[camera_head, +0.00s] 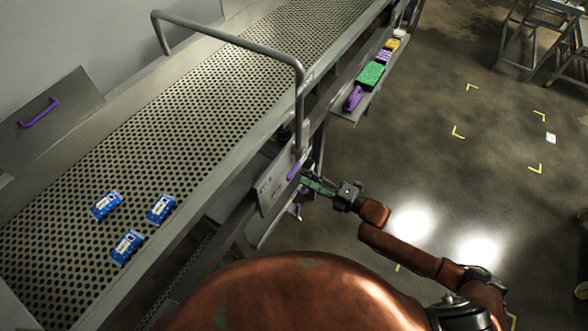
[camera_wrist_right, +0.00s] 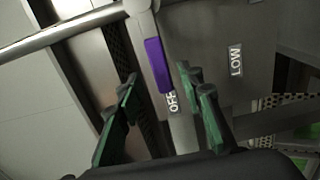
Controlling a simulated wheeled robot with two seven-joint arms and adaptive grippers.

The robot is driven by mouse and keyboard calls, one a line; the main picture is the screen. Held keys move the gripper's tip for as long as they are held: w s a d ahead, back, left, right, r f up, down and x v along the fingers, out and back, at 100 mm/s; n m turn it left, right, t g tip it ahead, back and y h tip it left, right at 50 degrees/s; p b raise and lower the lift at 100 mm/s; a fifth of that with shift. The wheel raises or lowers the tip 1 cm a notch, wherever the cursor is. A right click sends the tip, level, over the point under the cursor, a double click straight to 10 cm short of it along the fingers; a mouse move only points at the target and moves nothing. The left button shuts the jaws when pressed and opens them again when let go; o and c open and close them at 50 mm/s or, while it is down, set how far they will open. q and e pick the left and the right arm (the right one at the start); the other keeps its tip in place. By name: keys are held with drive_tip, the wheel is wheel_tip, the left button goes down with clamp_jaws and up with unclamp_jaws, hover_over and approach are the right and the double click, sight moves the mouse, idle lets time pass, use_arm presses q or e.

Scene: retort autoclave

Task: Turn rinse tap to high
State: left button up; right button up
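The rinse tap's purple handle (camera_head: 294,171) is on a grey plate (camera_head: 270,187) at the side of the conveyor frame, below the bent pipe. In the right wrist view the handle (camera_wrist_right: 157,65) points at the OFF label (camera_wrist_right: 172,101). A LOW label (camera_wrist_right: 236,60) is to the right; no HIGH label is readable. My right gripper (camera_head: 308,181) is beside the handle. In the wrist view its green-padded fingers are apart, with the handle's lower end between or just beyond their tips. I cannot tell whether they touch it. My left gripper is not in view.
A bent grey pipe (camera_head: 230,40) rises over the perforated conveyor (camera_head: 170,120), where several blue packs lie (camera_head: 126,248). A side shelf (camera_head: 350,112) holds a purple item, a green sponge (camera_head: 370,76) and other items.

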sight(294, 171)
drive_tip(key=x, duration=0.6)
drive_tip(key=shift+d+p, duration=0.1)
drive_tip(key=shift+p, duration=0.3)
drive_tip(key=shift+c, duration=0.2)
clamp_jaws()
